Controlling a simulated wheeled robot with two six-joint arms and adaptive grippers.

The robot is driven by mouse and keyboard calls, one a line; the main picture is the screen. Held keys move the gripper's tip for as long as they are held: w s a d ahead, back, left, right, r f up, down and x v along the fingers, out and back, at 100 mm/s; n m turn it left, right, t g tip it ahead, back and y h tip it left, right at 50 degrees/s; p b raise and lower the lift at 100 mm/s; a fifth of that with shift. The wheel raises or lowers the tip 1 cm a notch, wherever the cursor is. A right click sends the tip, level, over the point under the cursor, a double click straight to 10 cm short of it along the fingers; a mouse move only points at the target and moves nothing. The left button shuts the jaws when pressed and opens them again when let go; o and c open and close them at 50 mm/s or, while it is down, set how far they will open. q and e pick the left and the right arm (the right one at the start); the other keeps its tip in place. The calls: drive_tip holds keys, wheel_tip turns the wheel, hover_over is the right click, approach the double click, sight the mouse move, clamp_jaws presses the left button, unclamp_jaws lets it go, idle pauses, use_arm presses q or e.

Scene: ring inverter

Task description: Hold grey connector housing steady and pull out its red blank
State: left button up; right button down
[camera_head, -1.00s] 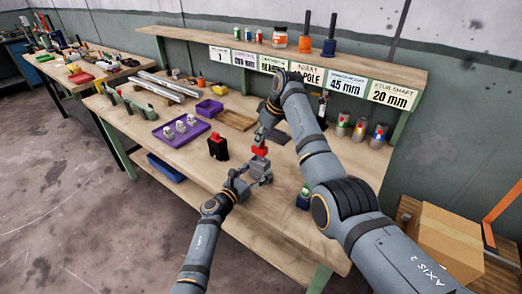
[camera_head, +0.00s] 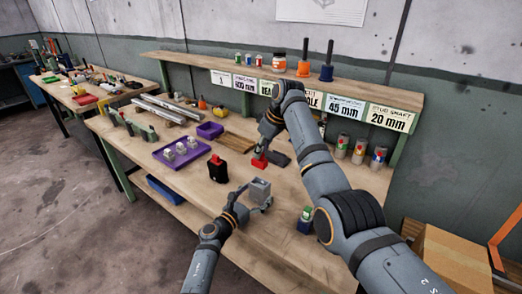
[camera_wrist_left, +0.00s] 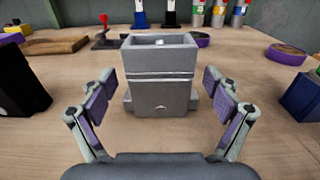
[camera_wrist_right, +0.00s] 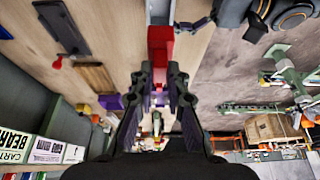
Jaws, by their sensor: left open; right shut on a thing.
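The grey connector housing (camera_head: 260,188) stands upright on the bench. In the left wrist view, the housing (camera_wrist_left: 160,75) shows an open, hollow top. My left gripper (camera_head: 246,197) is open at the near side of the housing. Its purple-padded fingers (camera_wrist_left: 160,85) stand apart, one on each side, with gaps between them and the housing. My right gripper (camera_head: 263,153) is shut on the red blank (camera_head: 259,162), clear of the housing and behind it. In the right wrist view, the red blank (camera_wrist_right: 160,45) sticks out past the fingertips.
A black block with a red top (camera_head: 217,171) stands left of the housing. A blue and green item (camera_head: 305,220) stands to the right. A purple tray (camera_head: 181,153) with several pale parts lies farther left. Cans (camera_head: 359,151) stand at the back right.

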use_arm(q)
drive_tip(key=shift+a, duration=0.1)
drive_tip(key=v, duration=1.2)
